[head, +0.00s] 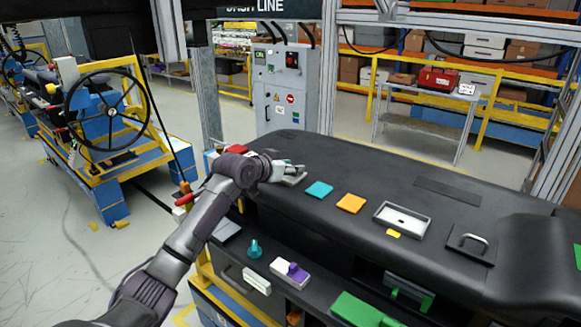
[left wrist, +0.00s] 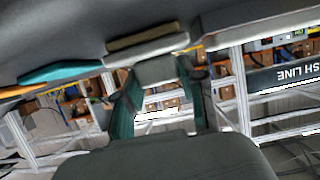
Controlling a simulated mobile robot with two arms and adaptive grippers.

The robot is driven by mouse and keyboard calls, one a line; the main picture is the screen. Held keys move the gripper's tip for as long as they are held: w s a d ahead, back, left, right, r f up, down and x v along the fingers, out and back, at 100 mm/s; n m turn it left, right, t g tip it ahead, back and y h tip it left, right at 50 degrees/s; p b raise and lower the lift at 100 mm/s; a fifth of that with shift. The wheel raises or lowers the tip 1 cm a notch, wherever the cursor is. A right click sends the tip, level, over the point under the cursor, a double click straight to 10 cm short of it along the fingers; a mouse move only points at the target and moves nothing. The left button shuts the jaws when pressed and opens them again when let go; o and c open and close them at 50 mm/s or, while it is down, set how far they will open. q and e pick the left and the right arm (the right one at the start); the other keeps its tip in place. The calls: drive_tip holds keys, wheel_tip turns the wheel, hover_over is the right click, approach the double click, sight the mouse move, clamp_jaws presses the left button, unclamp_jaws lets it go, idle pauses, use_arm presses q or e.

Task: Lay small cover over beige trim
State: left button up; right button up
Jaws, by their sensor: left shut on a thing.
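My left gripper (head: 288,169) is over the far left part of the black dashboard top (head: 300,145), shut on a light grey piece, which looks like the small cover (head: 294,180). In the left wrist view, which looks upside down, the cover (left wrist: 150,50) runs across between the teal fingers (left wrist: 157,78). A thin beige strip, apparently the beige trim (left wrist: 147,37), lies between the cover and the dashboard. The cover is close over it; I cannot tell whether they touch. The gripper hides much of both in the head view. My right gripper is not in view.
A teal piece (head: 319,189), an orange piece (head: 350,203), a white rimmed tray (head: 424,222) and a handled plate (head: 458,241) lie to the right on the dashboard. A lower ledge holds a purple-topped block (head: 291,272) and a teal knob (head: 254,250).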

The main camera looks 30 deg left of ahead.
use_arm(q)
drive_tip(key=o, duration=1.1)
drive_tip(key=v, duration=1.2)
